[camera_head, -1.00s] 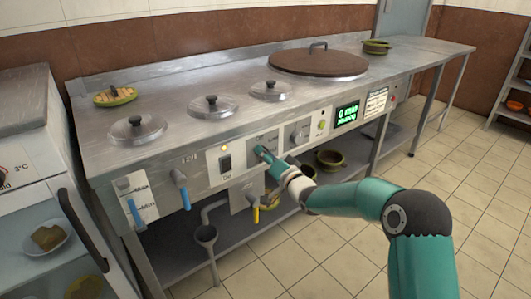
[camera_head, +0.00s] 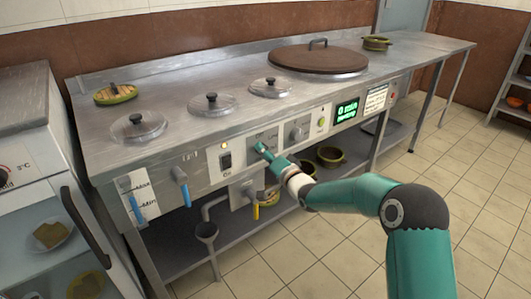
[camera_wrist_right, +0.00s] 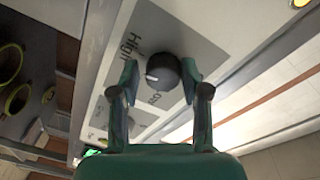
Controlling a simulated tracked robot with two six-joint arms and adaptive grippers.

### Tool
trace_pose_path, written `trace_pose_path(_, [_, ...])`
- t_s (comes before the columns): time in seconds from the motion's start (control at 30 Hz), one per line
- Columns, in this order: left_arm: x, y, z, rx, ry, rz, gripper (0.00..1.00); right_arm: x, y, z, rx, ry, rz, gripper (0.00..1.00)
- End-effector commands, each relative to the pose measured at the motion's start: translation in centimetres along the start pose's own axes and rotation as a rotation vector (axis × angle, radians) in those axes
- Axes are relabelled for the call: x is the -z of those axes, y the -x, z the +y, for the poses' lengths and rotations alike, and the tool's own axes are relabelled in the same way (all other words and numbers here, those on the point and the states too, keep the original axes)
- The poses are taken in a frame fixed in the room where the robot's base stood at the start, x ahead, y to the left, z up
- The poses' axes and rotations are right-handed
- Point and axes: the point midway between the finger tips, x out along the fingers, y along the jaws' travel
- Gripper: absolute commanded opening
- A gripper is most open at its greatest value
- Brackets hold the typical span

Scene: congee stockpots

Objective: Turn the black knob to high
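The black knob (camera_wrist_right: 165,72) sits on a grey label plate (camera_wrist_right: 190,45) in the right wrist view. Its white mark points left in that picture, between the printed words "High" and "Low". My right gripper (camera_wrist_right: 160,76) has one finger on each side of the knob. The right fingertip is at the knob's edge; a small gap shows at the left one. In the head view my right gripper (camera_head: 262,150) is at the counter's front panel and hides most of the knob. My left gripper is not in view.
The steel counter (camera_head: 190,80) holds several lidded wells and a large brown lid (camera_head: 318,62). On its front panel are a switch (camera_head: 225,160), another knob (camera_head: 297,133), a green display (camera_head: 346,111) and blue-handled taps (camera_head: 181,186). A fridge (camera_head: 30,150) stands left. The floor in front is clear.

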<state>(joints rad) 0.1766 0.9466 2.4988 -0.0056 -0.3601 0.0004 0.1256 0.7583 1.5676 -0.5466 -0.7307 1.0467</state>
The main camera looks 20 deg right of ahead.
Motion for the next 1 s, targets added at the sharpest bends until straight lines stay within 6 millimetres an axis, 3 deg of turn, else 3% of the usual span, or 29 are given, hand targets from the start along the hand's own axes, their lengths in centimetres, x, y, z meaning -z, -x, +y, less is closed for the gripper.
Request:
trace_pose_path(0.1, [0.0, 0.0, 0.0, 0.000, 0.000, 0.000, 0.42, 0.0, 0.0, 0.1, -0.001, 0.000, 0.001, 0.63])
trace_pose_path(0.57, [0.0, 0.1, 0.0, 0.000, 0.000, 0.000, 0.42, 0.4, 0.9, -0.2, 0.004, 0.002, 0.006, 0.63])
trace_pose_path(0.77, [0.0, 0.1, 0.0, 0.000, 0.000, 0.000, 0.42, 0.3, 3.7, -0.1, 0.003, 0.002, 0.006, 0.63])
trace_pose_path(1.0, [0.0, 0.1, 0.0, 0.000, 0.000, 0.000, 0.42, 0.3, 8.3, 0.0, 0.000, 0.001, 0.006, 0.63])
